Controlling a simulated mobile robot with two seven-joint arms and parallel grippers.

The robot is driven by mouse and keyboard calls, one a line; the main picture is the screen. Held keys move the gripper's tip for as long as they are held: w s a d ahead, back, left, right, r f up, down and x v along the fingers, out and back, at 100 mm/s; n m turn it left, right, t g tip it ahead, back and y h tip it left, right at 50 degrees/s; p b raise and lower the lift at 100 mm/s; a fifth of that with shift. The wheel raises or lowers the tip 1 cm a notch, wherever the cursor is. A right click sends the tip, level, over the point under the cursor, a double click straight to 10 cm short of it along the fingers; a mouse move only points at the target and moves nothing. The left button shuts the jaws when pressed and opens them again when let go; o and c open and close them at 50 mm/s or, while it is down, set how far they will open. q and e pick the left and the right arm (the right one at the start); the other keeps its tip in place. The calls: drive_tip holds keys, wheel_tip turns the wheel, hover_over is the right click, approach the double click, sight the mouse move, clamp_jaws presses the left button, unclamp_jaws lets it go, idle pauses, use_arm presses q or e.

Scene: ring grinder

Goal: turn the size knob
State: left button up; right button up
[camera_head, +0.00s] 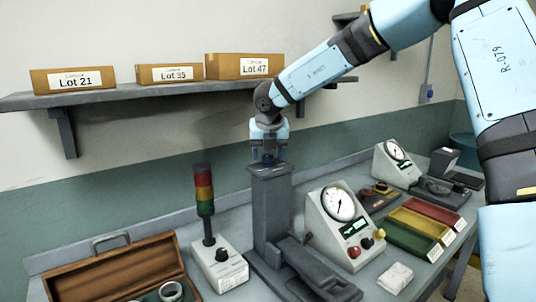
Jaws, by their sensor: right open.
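A grey machine column (270,205) stands on the bench in the middle of the view, with a dark slanted part at its front foot. My right gripper (268,158) points down right above the column's top. Its jaws are open around or just over a small dark blue part there; whether this is the size knob, and whether the fingers touch it, is too small to tell. My left gripper is out of view.
A signal lamp (204,190) on a box with a black knob (222,255) stands left of the column. An open wooden case (110,270) holds rings. Coloured trays (420,220) and a second gauge box (393,160) are right. A shelf (130,97) bears several cartons.

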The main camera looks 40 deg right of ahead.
drive_tip(key=shift+w+d+f, duration=0.1)
drive_tip(key=shift+w+f, duration=0.05)
drive_tip(key=shift+f, duration=0.25)
drive_tip(key=c, duration=0.9)
